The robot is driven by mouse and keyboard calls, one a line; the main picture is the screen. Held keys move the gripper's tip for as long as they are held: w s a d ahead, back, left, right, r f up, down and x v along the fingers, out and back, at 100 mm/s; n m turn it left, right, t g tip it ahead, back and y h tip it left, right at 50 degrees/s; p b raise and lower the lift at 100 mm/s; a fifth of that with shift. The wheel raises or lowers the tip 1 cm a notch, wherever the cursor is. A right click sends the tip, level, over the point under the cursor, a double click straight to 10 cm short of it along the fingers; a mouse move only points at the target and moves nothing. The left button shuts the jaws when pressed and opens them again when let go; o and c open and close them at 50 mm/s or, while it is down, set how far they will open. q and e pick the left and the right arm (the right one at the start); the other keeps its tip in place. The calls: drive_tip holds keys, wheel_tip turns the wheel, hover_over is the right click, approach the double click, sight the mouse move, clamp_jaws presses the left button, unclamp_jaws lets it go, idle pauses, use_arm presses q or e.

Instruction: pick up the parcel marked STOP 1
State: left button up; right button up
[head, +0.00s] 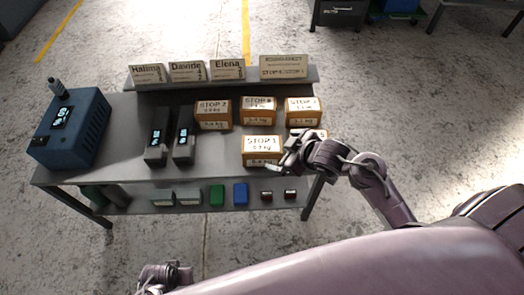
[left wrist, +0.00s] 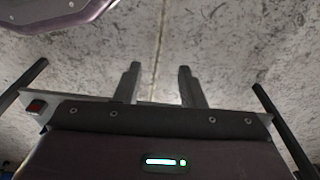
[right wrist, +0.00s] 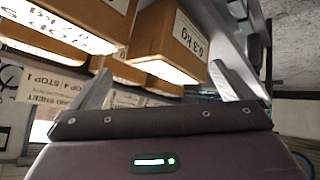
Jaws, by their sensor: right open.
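The parcel marked STOP 1 (head: 262,150) is a brown box with a white label, standing at the front right of the grey table. My right gripper (head: 280,163) is at its right front side, open, with nothing held; whether it touches the box is unclear. In the right wrist view the open fingers (right wrist: 158,88) point toward brown boxes, one close (right wrist: 150,40) with an upside-down weight label. I cannot tell which parcel that is. My left gripper (head: 160,283) is low at the bottom of the head view. Its fingers (left wrist: 159,72) are apart and empty over bare floor.
STOP 2 (head: 213,114) and two more parcels (head: 258,110) (head: 303,111) stand behind. Another label shows partly behind my right gripper. Two dark handheld devices (head: 157,145) and a blue machine (head: 70,128) are left. Name cards (head: 187,71) line the back shelf; small boxes (head: 217,196) sit below.

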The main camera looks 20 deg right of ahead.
sight(265, 144)
drive_tip(key=shift+w+d+f+n+y, duration=0.25)
drive_tip(key=shift+w+n+y, duration=0.1)
drive_tip(key=shift+y, duration=0.15)
drive_tip(key=shift+w+d+f+n+y, duration=0.15)
drive_tip(key=shift+w+f+n+y, duration=0.15)
drive_tip(key=shift+y, duration=0.2)
drive_tip(key=shift+w+d+r+n+y, duration=0.1)
drive_tip(key=shift+w+d+n+y, duration=0.2)
drive_tip(key=shift+y, duration=0.3)
drive_tip(key=shift+d+r+g+y, duration=0.1)
drive_tip(key=shift+d+g+y, duration=0.25)
drive_tip(key=shift+y, duration=0.25)
drive_tip(key=shift+n+y, duration=0.25)
drive_tip(key=shift+y, duration=0.65)
drive_tip(key=x, duration=0.3)
drive_tip(key=r+b+x, duration=0.1)
drive_tip(key=x, duration=0.1)
drive_tip(key=shift+w+a+f, duration=0.1)
drive_tip(key=shift+a+f, duration=0.05)
drive_tip(key=shift+a, duration=0.4)
drive_tip(key=shift+w+a+f, duration=0.1)
drive_tip(key=shift+w+a, duration=0.05)
drive_tip(key=shift+w, duration=0.05)
use_arm(q)
drive_tip(key=r, duration=0.3)
drive_tip(key=shift+w+d+r, duration=0.3)
drive_tip(key=shift+d, duration=0.1)
use_arm(e)
drive_tip(key=shift+c, duration=0.4)
